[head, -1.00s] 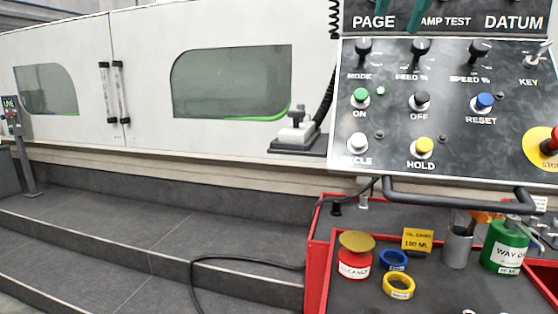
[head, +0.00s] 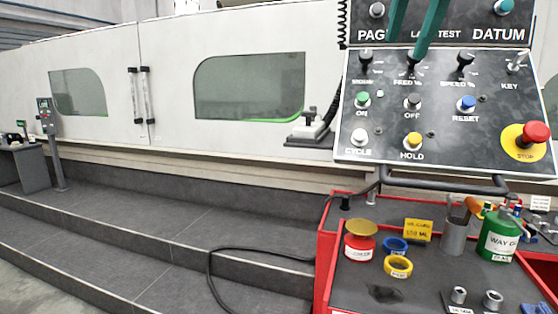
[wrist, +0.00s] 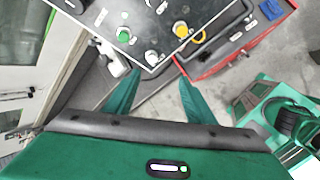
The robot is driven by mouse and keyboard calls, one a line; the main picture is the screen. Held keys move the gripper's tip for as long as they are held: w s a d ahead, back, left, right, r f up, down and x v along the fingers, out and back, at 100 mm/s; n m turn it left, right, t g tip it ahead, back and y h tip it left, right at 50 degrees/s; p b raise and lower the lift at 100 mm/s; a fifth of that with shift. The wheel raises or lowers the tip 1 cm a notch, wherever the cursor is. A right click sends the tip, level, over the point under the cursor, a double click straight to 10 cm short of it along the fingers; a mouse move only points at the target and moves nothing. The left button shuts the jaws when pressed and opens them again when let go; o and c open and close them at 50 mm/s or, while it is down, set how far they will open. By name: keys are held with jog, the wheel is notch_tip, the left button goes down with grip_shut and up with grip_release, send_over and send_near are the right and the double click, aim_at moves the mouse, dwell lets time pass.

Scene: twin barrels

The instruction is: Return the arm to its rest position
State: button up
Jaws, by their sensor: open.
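My gripper (head: 405,46) shows at the top of the head view as two green fingers, in front of the upper part of the control panel (head: 375,130). The fingers are apart with nothing between them, and they cover part of the panel's lettering and knobs. In the wrist view, my gripper (wrist: 158,90) is open and empty, its two green fingers spread below the panel's edge. The panel (wrist: 145,50) fills the top of that view. The rest of my arm is mostly outside the head view.
A red cart (head: 324,250) stands below the panel, carrying a green way oil bottle (head: 499,240), a red tin (head: 359,248), tape rolls and sockets. A dark handle bar (head: 440,182) runs under the panel. A white machine (head: 170,55) and grey steps (head: 130,250) lie left. Bare floor shows in the wrist view (wrist: 215,95).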

jog(key=s+d+f+m+g, duration=0.1)
jog(key=s+d+f+m, duration=0.1)
jog(key=d+f+m, duration=0.5)
jog(key=s+d+f+m+g+y, duration=0.15)
jog(key=f+m, duration=0.25)
jog(key=f, duration=0.8)
jog(key=s+d+f+m+g+h, duration=0.1)
jog(key=s+d+f+m, duration=0.25)
jog(key=f+m, duration=0.4)
jog(key=s+d+f+m+g, duration=0.1)
jog(key=s+d+f+m, duration=0.1)
jog(key=s+f, duration=0.4)
jog(key=s+d+f+m+g, duration=0.1)
jog(key=s+f+m, duration=0.4)
jog(key=f, duration=0.6)
jog(key=s+d+f+m+g, duration=0.1)
jog(key=s+d+f+m, duration=0.2)
jog(key=s+f, duration=0.5)
jog(key=shift+s+f, duration=0.2)
jog(key=shift+f, duration=0.15)
jog(key=shift+w+f, duration=0.2)
jog(key=shift+w, duration=0.4)
